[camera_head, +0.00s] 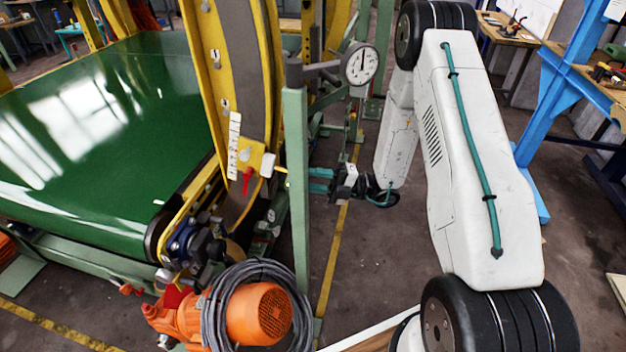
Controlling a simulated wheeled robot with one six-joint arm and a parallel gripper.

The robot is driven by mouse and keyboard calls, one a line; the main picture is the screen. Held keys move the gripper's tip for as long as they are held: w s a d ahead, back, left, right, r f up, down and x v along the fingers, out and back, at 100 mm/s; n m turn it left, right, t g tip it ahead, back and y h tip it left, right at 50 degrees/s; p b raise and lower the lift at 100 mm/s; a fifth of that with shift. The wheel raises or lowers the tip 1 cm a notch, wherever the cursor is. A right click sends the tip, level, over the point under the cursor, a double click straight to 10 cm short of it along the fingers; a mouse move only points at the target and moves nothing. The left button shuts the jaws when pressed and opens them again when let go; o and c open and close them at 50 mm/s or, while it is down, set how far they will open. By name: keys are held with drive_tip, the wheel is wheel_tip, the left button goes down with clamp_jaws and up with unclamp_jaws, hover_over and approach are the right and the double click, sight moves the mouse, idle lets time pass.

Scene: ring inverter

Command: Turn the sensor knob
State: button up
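A small white knob-like part (268,165) sits on the yellow ring frame (205,75), beside a red lever (247,181). I cannot tell for certain which of these is the sensor knob. My gripper (317,181) is to the right of them, on the other side of a green post (296,200). Its two teal fingers point left toward the post, with a gap between them. It looks open, and nothing shows between the fingers. The post stands close to the fingertips and may hide their ends.
A round dial gauge (360,64) on a bracket stands above my gripper. A green conveyor belt (100,130) fills the left. An orange motor (258,313) with coiled dark cable is below. A blue frame (560,90) stands at right. Some floor is clear between.

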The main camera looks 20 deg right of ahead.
drive_tip(key=o, duration=0.7)
drive_tip(key=v, duration=0.8)
